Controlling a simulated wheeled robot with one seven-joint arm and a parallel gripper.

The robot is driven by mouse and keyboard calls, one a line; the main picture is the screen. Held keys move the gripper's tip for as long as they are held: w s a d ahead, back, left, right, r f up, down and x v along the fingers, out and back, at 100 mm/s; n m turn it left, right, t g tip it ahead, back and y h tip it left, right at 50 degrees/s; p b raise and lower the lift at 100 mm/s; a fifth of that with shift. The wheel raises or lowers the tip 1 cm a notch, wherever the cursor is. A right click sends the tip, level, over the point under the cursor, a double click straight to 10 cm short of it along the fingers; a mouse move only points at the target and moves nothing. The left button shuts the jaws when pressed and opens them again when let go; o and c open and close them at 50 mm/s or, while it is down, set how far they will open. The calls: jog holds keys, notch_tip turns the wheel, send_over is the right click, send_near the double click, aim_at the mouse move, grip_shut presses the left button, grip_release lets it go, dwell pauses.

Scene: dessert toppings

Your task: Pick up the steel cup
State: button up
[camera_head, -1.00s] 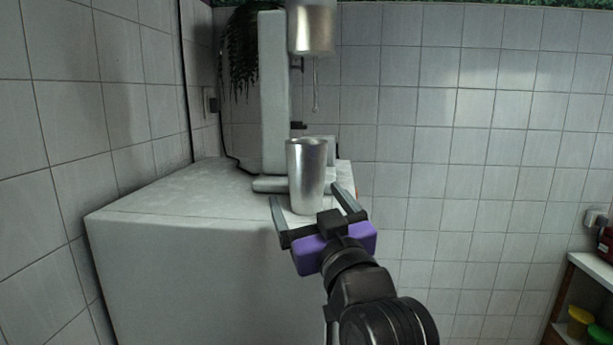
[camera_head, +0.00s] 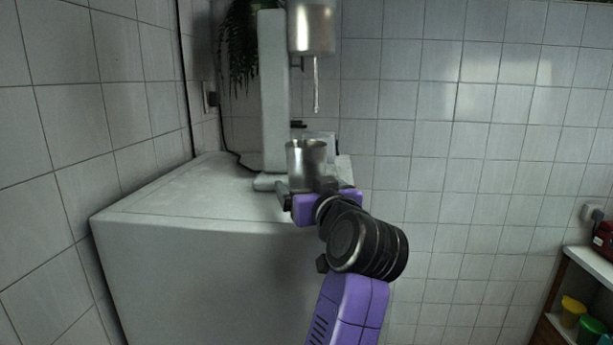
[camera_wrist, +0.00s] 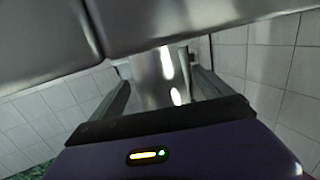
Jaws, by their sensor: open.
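The steel cup (camera_head: 306,163) stands upright on the white counter, in front of the base of a white mixer. My purple and black gripper (camera_head: 312,187) is close up against the near side of the cup and hides its lower part. In the wrist view the shiny cup (camera_wrist: 158,78) shows between the two dark fingers of my gripper (camera_wrist: 160,88), one on each side. The fingers are apart, and I cannot tell whether either touches the cup.
The white mixer (camera_head: 275,95) stands behind the cup, with its steel head (camera_head: 311,30) and thin mixing rod hanging above the cup. The white counter (camera_head: 165,195) is bare to the left. Tiled walls close off the back and left. A shelf (camera_head: 590,262) with colored tubs stands at the far right.

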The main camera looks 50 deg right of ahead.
jog(key=shift+w+d, duration=0.35)
jog(key=shift+w, duration=0.25)
grip_shut()
notch_tip(320, 180, up, 20)
jog(key=b, duration=0.1)
dwell(0.5)
